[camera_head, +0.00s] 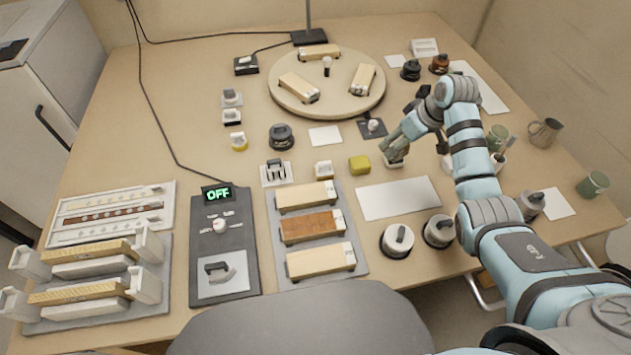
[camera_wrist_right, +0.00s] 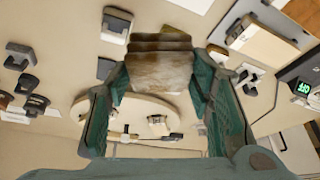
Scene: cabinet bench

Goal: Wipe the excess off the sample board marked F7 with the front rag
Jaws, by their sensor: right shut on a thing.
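My right gripper (camera_head: 394,152) is shut on a folded, pale, brown-stained rag (camera_wrist_right: 158,68), which fills the space between its fingers in the wrist view. In the head view it is low over the table, right of the yellow-green block. Three sample boards lie on a grey tray (camera_head: 278,270) at front centre: a pale one (camera_head: 305,196) at the back, a brown-stained one (camera_head: 308,228) in the middle and a pale one (camera_head: 320,262) in front. More boards lie on the round turntable (camera_head: 340,95). Their markings are too small to read, so I cannot tell which is F7. My left gripper is not in view.
Lidded tins (camera_head: 397,240) stand near the front edge. A control box (camera_head: 223,245) with an OFF display is left of the tray. Mugs (camera_head: 592,184) stand at right.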

